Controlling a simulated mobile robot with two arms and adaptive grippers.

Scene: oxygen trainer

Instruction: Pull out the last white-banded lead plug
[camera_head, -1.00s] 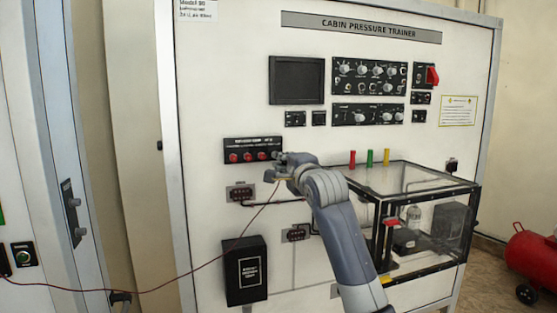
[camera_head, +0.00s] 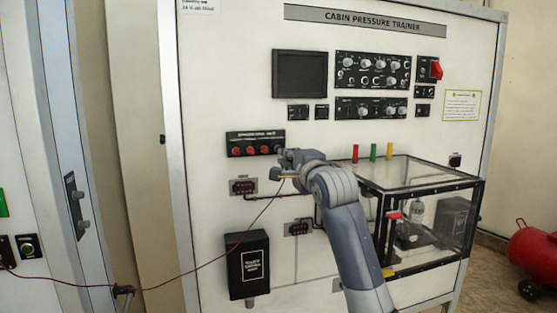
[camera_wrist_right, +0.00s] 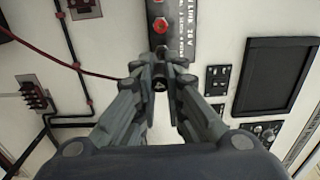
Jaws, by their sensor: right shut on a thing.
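My right gripper (camera_head: 284,164) is at the right end of the black socket strip (camera_head: 240,151) on the trainer panel. In the right wrist view the gripper (camera_wrist_right: 159,68) is shut on a small dark lead plug (camera_wrist_right: 159,85), which is mostly hidden between the fingertips. I cannot make out a white band, nor whether the plug is still seated in a socket. A thin dark red lead (camera_head: 197,268) runs from the gripper down to the left; it also shows in the right wrist view (camera_wrist_right: 60,62). Red sockets (camera_wrist_right: 159,25) line the strip. My left gripper is out of view.
Below the strip are two small terminal blocks (camera_head: 243,187) and a black box (camera_head: 248,268). A clear chamber (camera_head: 425,180) juts out to the right of my arm. A red tank (camera_head: 535,258) stands on the floor at far right.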

